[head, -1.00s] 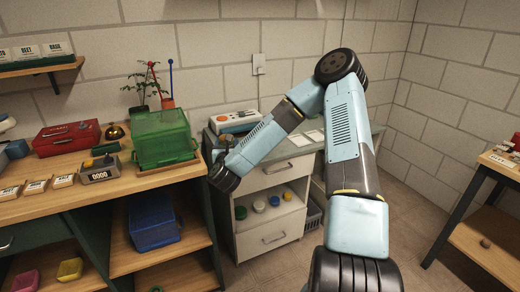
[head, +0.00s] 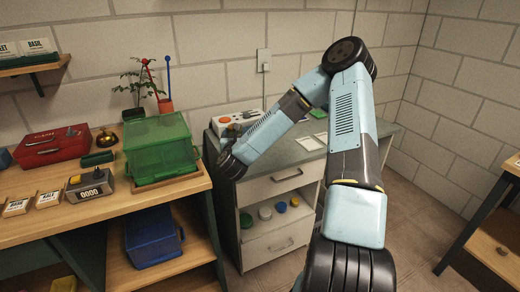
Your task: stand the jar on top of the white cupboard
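The white cupboard (head: 272,185) stands against the back wall, with a grey top, drawers and an open shelf. My arm reaches across in front of it, and its dark wrist end hangs by the cupboard's left front corner. My gripper (head: 229,134) shows only as a small dark shape above that wrist, over the left end of the top. Its fingers are too small and covered to read, and I cannot see anything held. I cannot pick out the jar for certain.
A white device (head: 237,118) and pale cards (head: 309,143) lie on the cupboard top. Left is a wooden bench (head: 120,208) with a green crate (head: 158,146), a red toolbox (head: 52,146) and a counter box (head: 90,187). A blue bin (head: 152,238) sits below.

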